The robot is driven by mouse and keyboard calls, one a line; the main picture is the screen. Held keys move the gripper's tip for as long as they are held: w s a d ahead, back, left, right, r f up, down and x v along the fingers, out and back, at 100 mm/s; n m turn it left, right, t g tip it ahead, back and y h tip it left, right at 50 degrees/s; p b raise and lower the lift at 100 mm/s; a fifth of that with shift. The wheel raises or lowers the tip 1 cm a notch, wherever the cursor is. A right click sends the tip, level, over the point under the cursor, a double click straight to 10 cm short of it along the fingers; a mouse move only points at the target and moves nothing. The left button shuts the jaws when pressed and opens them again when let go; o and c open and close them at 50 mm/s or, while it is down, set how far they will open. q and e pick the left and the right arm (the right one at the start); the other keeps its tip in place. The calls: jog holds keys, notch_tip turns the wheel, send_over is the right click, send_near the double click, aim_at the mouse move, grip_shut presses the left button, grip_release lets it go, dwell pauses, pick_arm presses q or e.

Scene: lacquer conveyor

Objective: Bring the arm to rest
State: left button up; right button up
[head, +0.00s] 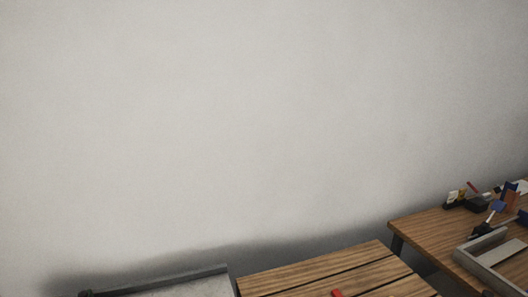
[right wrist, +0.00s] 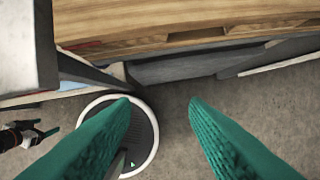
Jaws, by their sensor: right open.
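My right gripper (right wrist: 158,105) shows in the right wrist view as two teal fingers, spread apart with nothing between them. It is open and hangs over the grey floor. The wooden table edge (right wrist: 190,35) crosses the top of that view, beyond the fingertips. Neither gripper shows in the head view. My left gripper cannot be made out for sure in any view.
In the head view a wooden table (head: 320,272) stands at the bottom, with a red thing (head: 337,293) on it. A grey-topped surface (head: 165,287) is left of it. A second wooden table (head: 432,226) at right holds a grey tray (head: 470,262) and several small items (head: 480,199).

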notch_tip(320, 180, down, 25)
jog(key=s+g+b, duration=0.1)
jog(key=s, duration=0.1)
jog(key=s+d+f+g, duration=0.1)
jog(key=s+d+f, duration=0.2)
jog(key=s+f, duration=1.3)
jog(key=shift+f+b, duration=0.45)
jog(key=shift+f, duration=0.05)
jog(key=shift+s, duration=0.1)
